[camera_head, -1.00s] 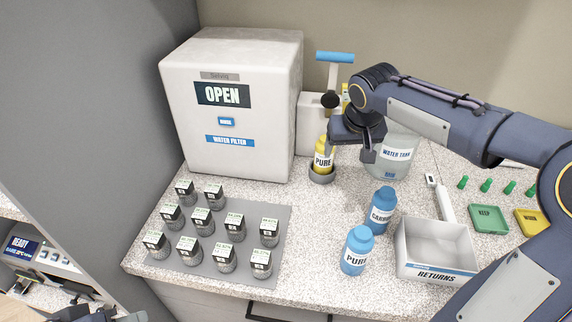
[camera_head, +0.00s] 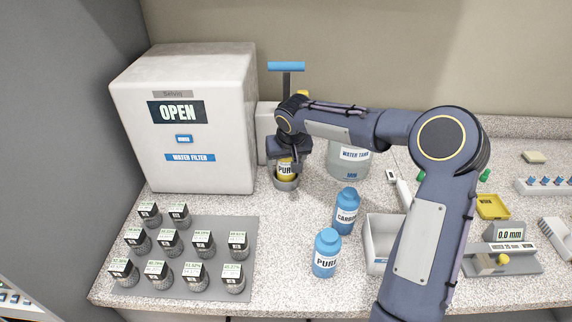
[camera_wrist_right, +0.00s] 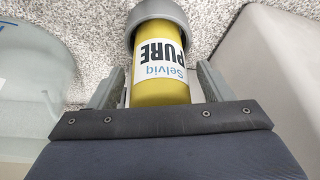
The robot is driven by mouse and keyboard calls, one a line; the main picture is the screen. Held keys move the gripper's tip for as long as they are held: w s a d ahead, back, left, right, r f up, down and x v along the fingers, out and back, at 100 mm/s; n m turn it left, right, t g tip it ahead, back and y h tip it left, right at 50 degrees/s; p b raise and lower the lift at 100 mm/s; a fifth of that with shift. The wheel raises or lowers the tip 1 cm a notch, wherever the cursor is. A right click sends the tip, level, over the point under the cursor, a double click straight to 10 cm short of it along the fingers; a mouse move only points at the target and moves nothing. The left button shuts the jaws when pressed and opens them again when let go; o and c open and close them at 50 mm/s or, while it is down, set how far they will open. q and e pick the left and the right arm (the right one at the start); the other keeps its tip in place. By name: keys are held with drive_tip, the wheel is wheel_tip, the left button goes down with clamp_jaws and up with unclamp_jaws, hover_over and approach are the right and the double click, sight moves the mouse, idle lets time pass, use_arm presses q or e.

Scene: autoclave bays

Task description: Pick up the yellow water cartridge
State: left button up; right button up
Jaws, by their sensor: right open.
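My right gripper (camera_head: 286,163) is over the cartridge from above, open, one finger on each side. Small gaps seem to remain between fingers and cartridge; contact is hard to tell. The cartridge's top is hidden by the gripper. My left gripper is out of view.
The white water filter box (camera_head: 190,120), marked OPEN, stands left of the holder. The glass water tank (camera_head: 348,160) is close on the right. Blue bottles, CARBON (camera_head: 346,212) and PURE (camera_head: 326,254), stand in front. Several labelled jars sit on a grey mat (camera_head: 240,285) at left.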

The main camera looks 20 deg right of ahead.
drive_tip(key=c, duration=1.1)
drive_tip(key=shift+c, duration=0.5)
drive_tip(key=shift+r, duration=0.1)
